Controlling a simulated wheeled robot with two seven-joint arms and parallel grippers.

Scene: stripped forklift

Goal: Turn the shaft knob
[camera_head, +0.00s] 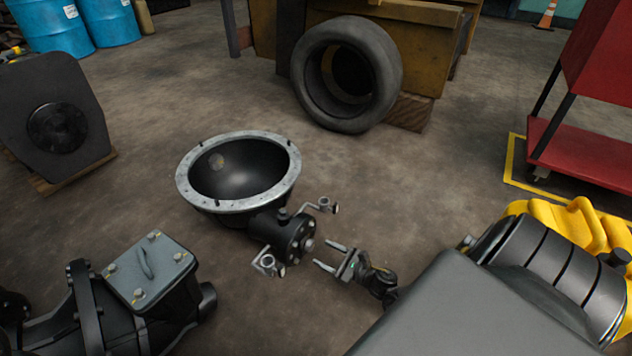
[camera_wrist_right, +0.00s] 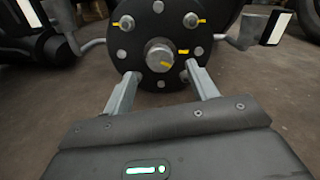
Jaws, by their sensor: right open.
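The shaft knob (camera_head: 309,243) is a small grey round hub at the centre of a dark bolted flange on the bowl-shaped housing (camera_head: 186,196). In the right wrist view, the knob (camera_wrist_right: 160,54) shows a yellow mark and sits at the middle of the black flange (camera_wrist_right: 143,30). My right gripper (camera_head: 328,255) is open and empty, its two fingers pointing at the flange. In the right wrist view, the fingers of my right gripper (camera_wrist_right: 162,72) stand apart, below and to either side of the knob. I cannot tell the exact gap to the knob. My left gripper is not in view.
Two bent handles (camera_head: 324,206) (camera_head: 268,264) stick out beside the flange. A tyre (camera_head: 390,75) leans at the back, and a red cart (camera_head: 585,150) stands at right. A dark machine part with a plate (camera_head: 150,270) lies front left. Floor is clear around the housing's left side.

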